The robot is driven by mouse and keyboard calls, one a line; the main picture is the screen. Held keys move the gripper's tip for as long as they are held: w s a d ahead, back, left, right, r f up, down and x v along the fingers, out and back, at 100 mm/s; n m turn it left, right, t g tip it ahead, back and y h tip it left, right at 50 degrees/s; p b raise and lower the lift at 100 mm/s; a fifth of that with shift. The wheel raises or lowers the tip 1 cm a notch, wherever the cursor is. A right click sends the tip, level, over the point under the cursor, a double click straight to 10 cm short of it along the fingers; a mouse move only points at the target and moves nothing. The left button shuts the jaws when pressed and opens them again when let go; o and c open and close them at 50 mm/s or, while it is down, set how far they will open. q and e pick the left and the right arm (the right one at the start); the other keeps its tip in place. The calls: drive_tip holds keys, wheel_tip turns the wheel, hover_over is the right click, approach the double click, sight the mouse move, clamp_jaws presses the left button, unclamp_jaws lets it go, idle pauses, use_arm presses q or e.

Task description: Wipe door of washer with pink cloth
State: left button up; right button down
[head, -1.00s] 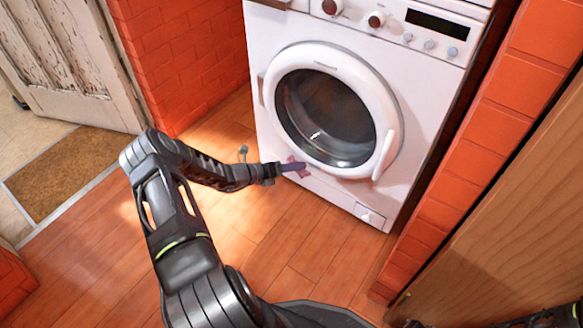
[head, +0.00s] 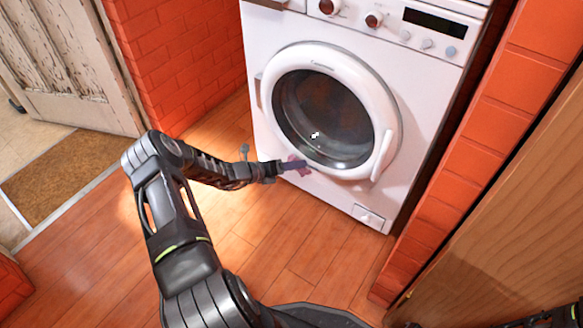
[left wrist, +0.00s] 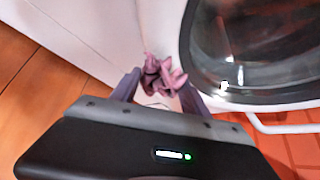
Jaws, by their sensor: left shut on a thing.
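The white washer (head: 235,30) stands ahead of me, with its round door (head: 326,112) closed. The door has a white ring, dark glass and a handle on its right side. My left gripper (head: 296,166) is at the lower left of the door ring. It is shut on a crumpled pink cloth (left wrist: 164,76), seen between the fingers in the left wrist view. In the head view only a small part of the cloth (head: 293,160) shows. The cloth is at or very near the door's rim; I cannot tell if it touches. The door glass also shows in the left wrist view (left wrist: 260,45).
Orange brick walls (head: 172,55) flank the washer on both sides. A wooden panel (head: 500,200) stands at the right. A worn white door (head: 65,60) and brown mat (head: 62,170) are at the left. The wooden floor (head: 300,250) before the washer is clear.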

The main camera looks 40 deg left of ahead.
sight(303, 170)
use_arm(q)
drive_tip(key=shift+w, duration=0.35)
drive_tip(key=shift+d+r+p, duration=0.15)
drive_tip(key=shift+d+p, duration=0.35)
drive_tip(key=shift+d, duration=0.35)
drive_tip(key=shift+d+p, duration=0.4)
drive_tip(key=shift+d, duration=0.35)
drive_tip(key=shift+s+d, duration=0.1)
drive_tip(key=shift+d, duration=0.15)
drive_tip(key=shift+d, duration=0.1)
drive_tip(key=shift+d+p, duration=0.7)
drive_tip(key=shift+d, duration=0.2)
drive_tip(key=shift+w+d+p, duration=0.25)
drive_tip(key=shift+d+p, duration=0.1)
drive_tip(key=shift+d, duration=0.55)
